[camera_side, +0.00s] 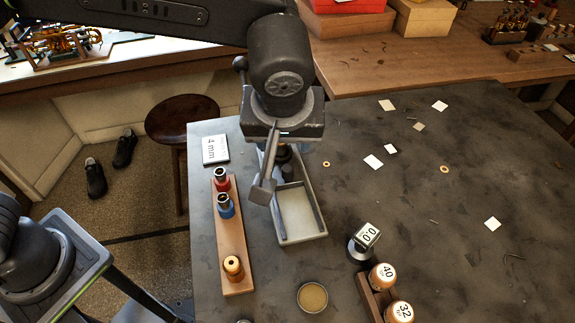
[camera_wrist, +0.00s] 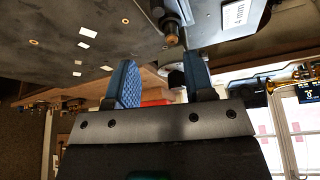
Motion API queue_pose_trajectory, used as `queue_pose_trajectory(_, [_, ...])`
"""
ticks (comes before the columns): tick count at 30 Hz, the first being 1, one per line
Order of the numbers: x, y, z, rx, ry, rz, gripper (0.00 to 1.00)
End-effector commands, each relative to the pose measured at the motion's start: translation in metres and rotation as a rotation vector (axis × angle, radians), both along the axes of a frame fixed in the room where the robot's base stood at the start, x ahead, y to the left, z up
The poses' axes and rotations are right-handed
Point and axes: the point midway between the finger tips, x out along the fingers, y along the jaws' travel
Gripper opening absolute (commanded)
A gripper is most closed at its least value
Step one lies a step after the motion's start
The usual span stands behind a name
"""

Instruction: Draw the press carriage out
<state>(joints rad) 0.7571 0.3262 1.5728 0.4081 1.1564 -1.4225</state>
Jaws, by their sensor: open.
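The press stands near the left part of the dark bench, with its grey head (camera_side: 302,128) partly covered by my arm. A long grey lever (camera_side: 267,165) slants down in front of it to a square end. A shallow, pale-floored bed (camera_side: 297,214) with grey rails reaches toward the camera under the head; I cannot tell the carriage from this bed. In the wrist view my gripper (camera_wrist: 160,62) is open, its blue padded fingers apart with nothing held. A dark ram with a brass-coloured tip (camera_wrist: 172,38) shows beyond the fingers.
A wooden rack (camera_side: 232,252) with red, blue and brass-coloured pieces stands left of the bed. A 4 mm card (camera_side: 216,150), a round dish (camera_side: 312,297), a 0.0 gauge (camera_side: 366,238) and numbered jars (camera_side: 383,276) surround it. Small squares (camera_side: 373,161) litter the bench's right side.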

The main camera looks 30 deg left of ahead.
Motion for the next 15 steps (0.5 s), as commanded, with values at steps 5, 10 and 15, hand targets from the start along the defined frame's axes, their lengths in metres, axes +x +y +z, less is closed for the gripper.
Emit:
queue_pose_trajectory(5, [0.003,-0.003,-0.012,0.004,-0.003,0.012,0.48])
queue_pose_trajectory(10, [0.013,0.004,-0.039,0.005,-0.001,0.012,0.48])
queue_pose_trajectory(15, [0.025,0.011,-0.072,0.004,0.0,0.011,0.48])
